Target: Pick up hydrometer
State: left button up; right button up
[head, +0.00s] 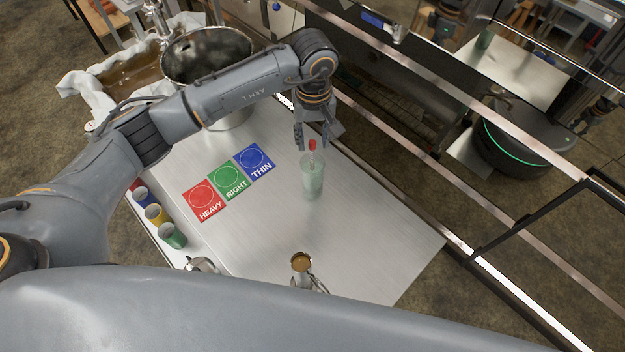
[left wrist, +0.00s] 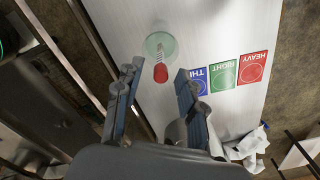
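The hydrometer (head: 312,146) has a red top and stands in a pale green, see-through cylinder (head: 312,182) on the metal table. In the left wrist view, the hydrometer's red top (left wrist: 160,73) sticks out of the cylinder (left wrist: 158,44). My left gripper (head: 312,146) points down from above, with its fingers around the level of the red top. In the left wrist view, the left gripper (left wrist: 157,73) is open, and the red top shows between the fingertips, with no visible contact. My right gripper is not in view.
Red HEAVY (head: 203,201), green RIGHT (head: 230,180) and blue THIN (head: 255,160) cards lie left of the cylinder. Several coloured cups (head: 172,236) line the left edge. A metal pot (head: 207,54) stands behind. A small vessel with amber contents (head: 301,262) stands in front.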

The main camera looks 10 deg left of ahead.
aim_at(313, 153)
pick_arm(q)
notch_tip(313, 153, down, 2)
jog(key=shift+p, duration=0.7)
notch_tip(313, 153, down, 4)
jog(key=shift+a+r+p, duration=0.15)
jog(key=shift+r+p, duration=0.1)
jog(key=shift+p, duration=0.45)
jog(key=shift+w+f, duration=0.1)
jog(key=shift+f, duration=0.1)
grip_shut()
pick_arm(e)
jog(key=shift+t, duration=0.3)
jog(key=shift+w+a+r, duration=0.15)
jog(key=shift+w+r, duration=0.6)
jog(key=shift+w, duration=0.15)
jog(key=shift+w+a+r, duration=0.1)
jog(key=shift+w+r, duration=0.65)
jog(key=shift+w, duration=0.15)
